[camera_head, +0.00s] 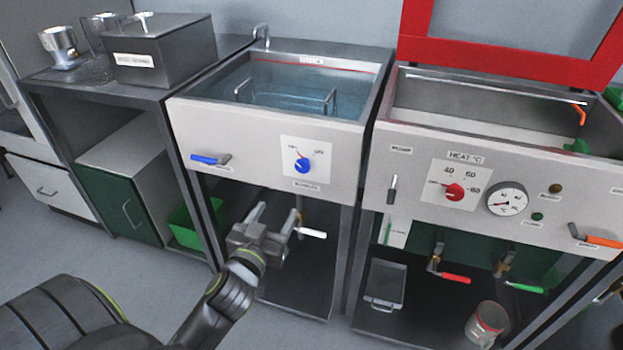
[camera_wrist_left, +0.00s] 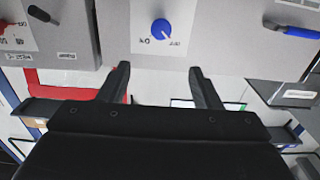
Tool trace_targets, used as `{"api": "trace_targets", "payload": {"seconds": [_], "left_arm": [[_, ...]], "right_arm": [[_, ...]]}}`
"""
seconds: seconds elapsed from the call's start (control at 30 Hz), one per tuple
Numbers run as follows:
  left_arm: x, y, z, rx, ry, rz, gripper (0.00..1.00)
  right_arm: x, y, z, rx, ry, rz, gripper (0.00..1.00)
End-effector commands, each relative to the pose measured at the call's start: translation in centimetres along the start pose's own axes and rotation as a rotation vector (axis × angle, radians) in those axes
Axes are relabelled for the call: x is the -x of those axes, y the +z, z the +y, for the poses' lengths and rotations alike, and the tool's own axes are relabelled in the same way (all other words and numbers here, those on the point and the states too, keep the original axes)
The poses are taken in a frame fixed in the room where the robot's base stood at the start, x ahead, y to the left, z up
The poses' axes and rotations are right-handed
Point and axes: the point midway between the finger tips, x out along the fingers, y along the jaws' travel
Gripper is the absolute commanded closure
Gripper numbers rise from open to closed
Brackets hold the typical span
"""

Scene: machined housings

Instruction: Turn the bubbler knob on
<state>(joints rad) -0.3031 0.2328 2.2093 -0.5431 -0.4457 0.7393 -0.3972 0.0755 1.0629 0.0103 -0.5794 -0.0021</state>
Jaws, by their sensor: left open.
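The bubbler knob is a round blue dial (camera_head: 302,165) on a white plate on the front of the water-filled tank in the head view. My right gripper is not in view.
A blue lever handle (camera_head: 210,160) sits left of the knob on the same panel. A red knob (camera_head: 454,191) and a gauge (camera_head: 507,199) are on the unit to the right. A white-handled valve (camera_head: 312,232) hangs under the tank beside my gripper.

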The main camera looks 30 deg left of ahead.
Motion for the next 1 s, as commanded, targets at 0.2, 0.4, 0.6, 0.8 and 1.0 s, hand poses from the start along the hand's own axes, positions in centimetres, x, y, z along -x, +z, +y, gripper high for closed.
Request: {"api": "trace_targets", "payload": {"seconds": [0.2,0.4,0.6,0.8,1.0], "left_arm": [[-3.3,-0.1,0.0,-0.003,0.001,0.001,0.42],[-7.2,-0.1,0.0,-0.003,0.000,0.000,0.42],[-11.2,0.0,0.0,-0.002,0.000,-0.001,0.42],[-14.6,0.0,0.0,-0.002,0.000,-0.001,0.42],[-16.4,0.1,0.0,-0.001,0.000,-0.002,0.42]], "right_arm": [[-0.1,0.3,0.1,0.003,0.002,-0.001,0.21],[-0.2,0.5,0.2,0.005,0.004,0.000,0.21],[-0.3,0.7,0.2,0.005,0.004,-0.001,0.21],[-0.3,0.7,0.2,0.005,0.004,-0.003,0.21],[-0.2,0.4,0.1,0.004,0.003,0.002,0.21]]}}
